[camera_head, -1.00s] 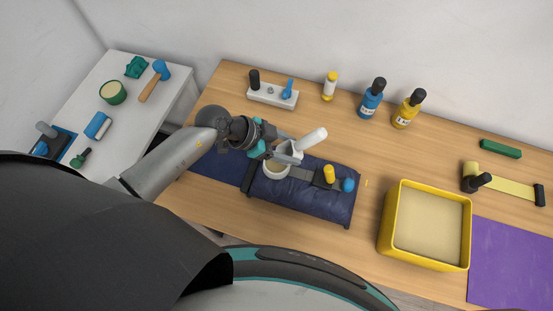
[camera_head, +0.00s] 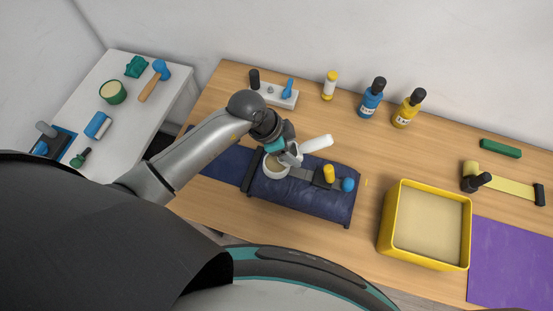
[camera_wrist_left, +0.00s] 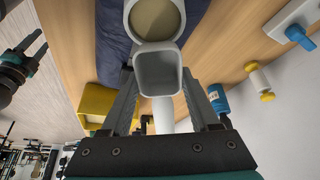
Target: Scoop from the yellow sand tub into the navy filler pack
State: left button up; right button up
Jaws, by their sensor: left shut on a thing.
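The navy filler pack (camera_head: 310,204) lies on the wooden table with a round white-rimmed opening (camera_head: 270,169) near its left end. Sand-coloured fill shows inside that opening, also in the left wrist view (camera_wrist_left: 156,18). My left gripper (camera_head: 286,150) is shut on a white scoop (camera_head: 316,144), just above and beside the opening. In the left wrist view the scoop's grey bowl (camera_wrist_left: 158,74) is tipped towards the opening and looks empty. The yellow sand tub (camera_head: 431,259) stands to the right, holding pale sand. My right gripper (camera_wrist_left: 36,50) shows at the left wrist view's edge, fingers apart.
Blue (camera_head: 371,101) and yellow (camera_head: 408,110) bottles stand along the back. A white tool block (camera_head: 272,96) sits behind my left gripper. A purple mat (camera_head: 513,268) lies right of the tub. Bare table separates pack and tub.

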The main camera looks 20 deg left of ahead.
pick_arm(q)
jog(key=shift+c, duration=1.4)
jog(key=shift+r, duration=3.55)
jog(key=shift+g+y, duration=0.7)
jog(key=shift+y, duration=0.8)
jog(key=shift+g+y, duration=0.4)
jog(key=shift+y, duration=0.4)
